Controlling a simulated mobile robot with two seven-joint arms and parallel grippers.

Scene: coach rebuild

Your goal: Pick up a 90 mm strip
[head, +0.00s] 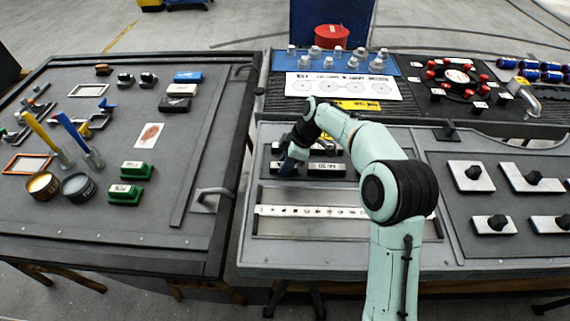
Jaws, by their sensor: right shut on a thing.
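My right gripper (290,161) is in the middle panel of the right-hand bench, pointing down at a small group of dark strips with white labels. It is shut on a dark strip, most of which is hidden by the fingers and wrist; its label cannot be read. Just right of the fingers lies another dark strip (326,169) with a white label too small to read surely. More dark strips lie behind it, partly covered by my arm. My left gripper is not in view.
A long white marked scale (310,211) lies in front of the strips. Behind stand a white card with circles (347,87) and a blue tray (385,67) with several metal fittings. A black plate with red knobs (458,76) is at back right. The left bench (185,207) holds tools, tins and green blocks.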

